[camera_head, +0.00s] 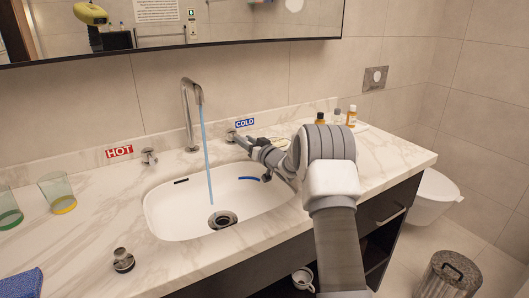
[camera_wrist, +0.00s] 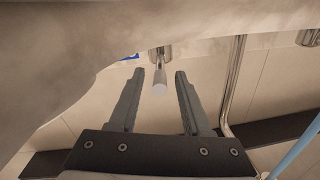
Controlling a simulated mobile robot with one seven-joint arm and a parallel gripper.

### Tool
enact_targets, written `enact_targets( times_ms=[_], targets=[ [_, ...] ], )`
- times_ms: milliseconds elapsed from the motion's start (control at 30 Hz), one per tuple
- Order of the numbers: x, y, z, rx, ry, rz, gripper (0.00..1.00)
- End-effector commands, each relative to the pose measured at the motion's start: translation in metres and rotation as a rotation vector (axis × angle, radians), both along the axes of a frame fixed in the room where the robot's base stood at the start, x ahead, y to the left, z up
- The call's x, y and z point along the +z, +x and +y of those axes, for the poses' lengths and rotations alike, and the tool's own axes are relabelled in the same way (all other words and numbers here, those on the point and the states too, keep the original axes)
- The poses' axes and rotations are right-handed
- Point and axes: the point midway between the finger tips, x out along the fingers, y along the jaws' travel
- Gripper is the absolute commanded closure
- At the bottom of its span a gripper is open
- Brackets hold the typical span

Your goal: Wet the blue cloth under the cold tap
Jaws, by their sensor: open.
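The blue cloth (camera_head: 20,284) lies on the counter at the lower left corner of the head view, partly cut off. The cold tap handle (camera_head: 231,136) stands beside the blue COLD label (camera_head: 245,123). Water (camera_head: 206,155) runs from the spout (camera_head: 191,95) into the sink (camera_head: 165,210). My gripper (camera_head: 246,143) is at the cold tap handle, far from the cloth. In the wrist view my gripper (camera_wrist: 159,76) is open and empty, with the cold tap handle (camera_wrist: 161,89) showing between its fingers. Contact with the handle cannot be told.
The hot tap handle (camera_head: 149,157) stands left of the spout. Two glasses (camera_head: 57,192) stand on the left counter. Small bottles (camera_head: 351,116) stand at the right behind my arm. A mirror (camera_head: 230,20) hangs above.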

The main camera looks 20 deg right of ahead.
Motion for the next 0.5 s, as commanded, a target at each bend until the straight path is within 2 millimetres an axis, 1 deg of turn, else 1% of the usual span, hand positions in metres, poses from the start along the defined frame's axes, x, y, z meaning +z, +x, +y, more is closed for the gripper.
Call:
enact_targets(
  times_ms=[33, 367, 500],
  targets=[
    [0.003, -0.008, -0.003, -0.002, 0.000, -0.001, 0.52],
    [0.003, -0.067, -0.021, -0.004, 0.001, 0.000, 0.52],
    [0.003, -0.095, -0.030, -0.003, 0.000, 0.000, 0.52]
  ],
)
